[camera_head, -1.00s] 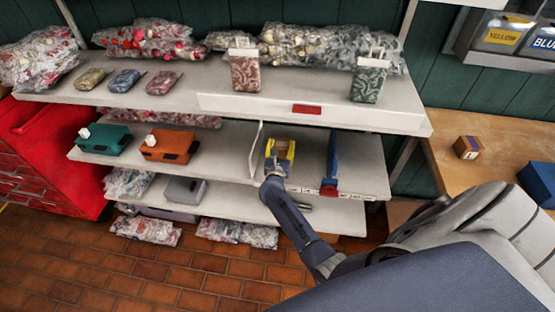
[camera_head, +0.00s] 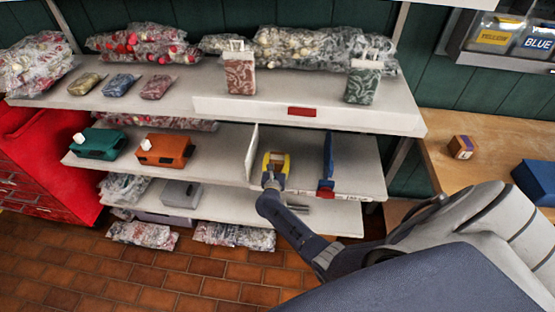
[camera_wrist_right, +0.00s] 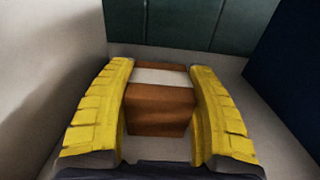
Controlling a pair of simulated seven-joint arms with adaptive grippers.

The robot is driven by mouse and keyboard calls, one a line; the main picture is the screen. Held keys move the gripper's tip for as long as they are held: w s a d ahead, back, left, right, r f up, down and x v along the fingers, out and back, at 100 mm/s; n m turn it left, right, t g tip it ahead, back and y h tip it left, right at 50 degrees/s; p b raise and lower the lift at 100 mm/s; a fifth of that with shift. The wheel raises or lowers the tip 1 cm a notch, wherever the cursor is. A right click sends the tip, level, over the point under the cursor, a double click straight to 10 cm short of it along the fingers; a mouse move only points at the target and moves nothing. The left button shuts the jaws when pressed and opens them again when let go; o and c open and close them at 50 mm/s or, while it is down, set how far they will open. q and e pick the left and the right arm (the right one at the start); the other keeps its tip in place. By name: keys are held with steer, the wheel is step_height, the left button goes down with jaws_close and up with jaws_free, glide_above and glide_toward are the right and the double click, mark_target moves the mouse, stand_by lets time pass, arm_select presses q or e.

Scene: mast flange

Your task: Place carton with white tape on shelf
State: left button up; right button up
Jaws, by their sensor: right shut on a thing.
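My right gripper (camera_head: 275,162) reaches into the right bay of the middle shelf (camera_head: 352,185), between a white divider and a blue divider. Its yellow fingers are closed on both sides of a brown carton with white tape (camera_wrist_right: 160,108), which shows clearly in the right wrist view. The white tape runs across the carton's top. In the head view the carton is mostly hidden between the fingers. Whether its underside touches the shelf, I cannot tell. My left gripper is not in view.
The white divider (camera_head: 252,152) stands close left of the gripper, and the blue divider (camera_head: 327,165) to its right. Orange (camera_head: 165,149) and teal (camera_head: 97,143) boxes sit further left. The shelf above overhangs the bay. A small box (camera_head: 462,147) stands on the wooden table.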

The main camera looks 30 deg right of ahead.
steer(key=shift+f, duration=0.1)
steer(key=o, duration=1.4)
steer(key=shift+c, duration=0.2)
